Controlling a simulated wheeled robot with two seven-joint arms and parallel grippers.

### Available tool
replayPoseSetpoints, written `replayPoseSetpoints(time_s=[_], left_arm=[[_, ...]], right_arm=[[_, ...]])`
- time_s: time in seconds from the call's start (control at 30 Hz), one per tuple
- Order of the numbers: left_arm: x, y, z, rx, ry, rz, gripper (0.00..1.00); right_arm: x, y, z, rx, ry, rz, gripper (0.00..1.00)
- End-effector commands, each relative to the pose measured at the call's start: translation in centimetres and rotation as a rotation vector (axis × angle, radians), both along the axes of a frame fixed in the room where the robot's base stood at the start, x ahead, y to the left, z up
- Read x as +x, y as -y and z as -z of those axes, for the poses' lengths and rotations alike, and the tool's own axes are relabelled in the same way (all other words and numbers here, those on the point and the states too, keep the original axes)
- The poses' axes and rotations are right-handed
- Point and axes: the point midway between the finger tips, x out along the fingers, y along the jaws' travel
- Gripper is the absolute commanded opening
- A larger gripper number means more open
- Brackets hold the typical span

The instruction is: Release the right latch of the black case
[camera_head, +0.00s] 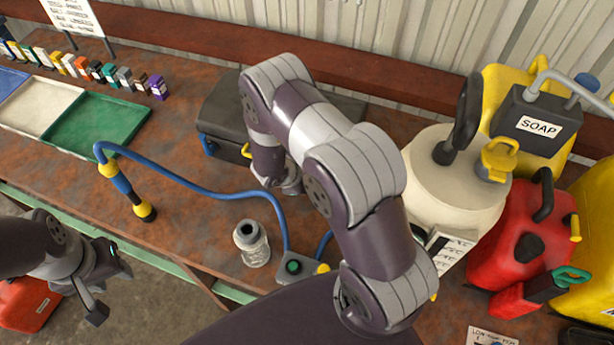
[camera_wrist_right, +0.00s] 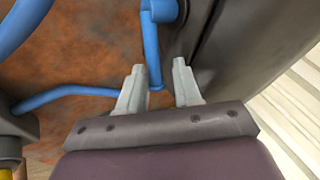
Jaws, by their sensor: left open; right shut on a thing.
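My left gripper (camera_head: 108,292) is open and empty, off the bench's front edge.
A blue hose (camera_head: 190,185) with a yellow-ended nozzle (camera_head: 130,192) crosses the bench. A cream sprayer tank (camera_head: 450,205) and a red can (camera_head: 515,240) crowd the right. A green tray (camera_head: 97,128) is at left.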

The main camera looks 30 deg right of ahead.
Motion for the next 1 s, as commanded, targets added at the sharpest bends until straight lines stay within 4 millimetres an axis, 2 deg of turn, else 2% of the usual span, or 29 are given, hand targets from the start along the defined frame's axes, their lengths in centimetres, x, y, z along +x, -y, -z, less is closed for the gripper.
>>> replayPoseSetpoints(time_s=[1.0], left_arm=[[0.0,0.0,-8.1,0.000,0.000,0.000,0.43]], right_arm=[[-2.7,-4.2,-8.4,0.000,-0.001,-0.001,0.27]])
